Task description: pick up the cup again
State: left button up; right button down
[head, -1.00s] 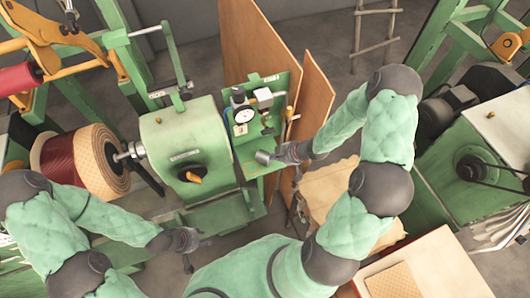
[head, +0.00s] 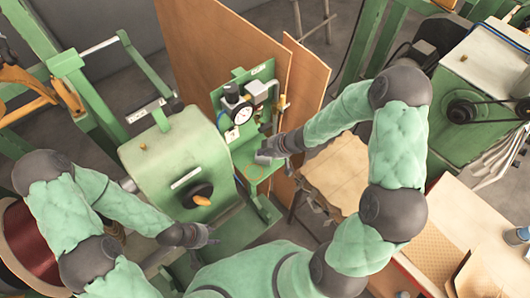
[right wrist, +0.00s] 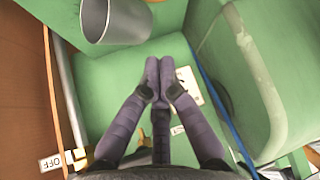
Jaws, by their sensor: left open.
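The grey metal cup (right wrist: 115,22) is at the upper left of the right wrist view, over the green shelf (right wrist: 125,75). In the head view a small grey shape at the end of my right arm looks like the cup (head: 262,158), mostly hard to separate from the fingers. My right gripper (right wrist: 159,65) has its fingertips together with nothing between them, just beside and below the cup in the right wrist view. In the head view my right gripper (head: 270,152) is at the shelf. My left gripper (head: 212,238) is open and empty, in front of the green machine.
A dial gauge (head: 240,113) and fittings stand behind the shelf. Brown boards (head: 210,50) rise behind it. The green winding machine (head: 175,155) is to the left. A table (head: 455,215) at the right holds a small grey can (head: 516,236). A blue cable (right wrist: 225,120) runs beside my right gripper.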

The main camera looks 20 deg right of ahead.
aim_at(261, 162)
pick_arm(q)
notch_tip(261, 162, down, 2)
jog(key=shift+b, duration=0.75)
pick_arm(e)
jog(key=x, duration=0.5)
jog(key=shift+s, duration=0.15)
pick_arm(q)
jog(key=shift+f, duration=0.25)
pick_arm(e)
jog(key=shift+x, duration=0.95)
pick_arm(q)
jog(key=shift+r, duration=0.1)
pick_arm(e)
jog(key=shift+d, duration=0.1)
jog(key=s+d, duration=0.1)
jog(key=s+d+p, duration=0.1)
jog(key=s+d, duration=0.1)
jog(key=shift+s+d+r, duration=0.15)
jog(key=shift+s+d, duration=0.05)
jog(key=shift+d, duration=0.05)
pick_arm(q)
notch_tip(261, 162, up, 2)
jog(key=shift+p, duration=0.35)
pick_arm(e)
jog(key=shift+s+d, duration=0.2)
jog(key=shift+s, duration=0.1)
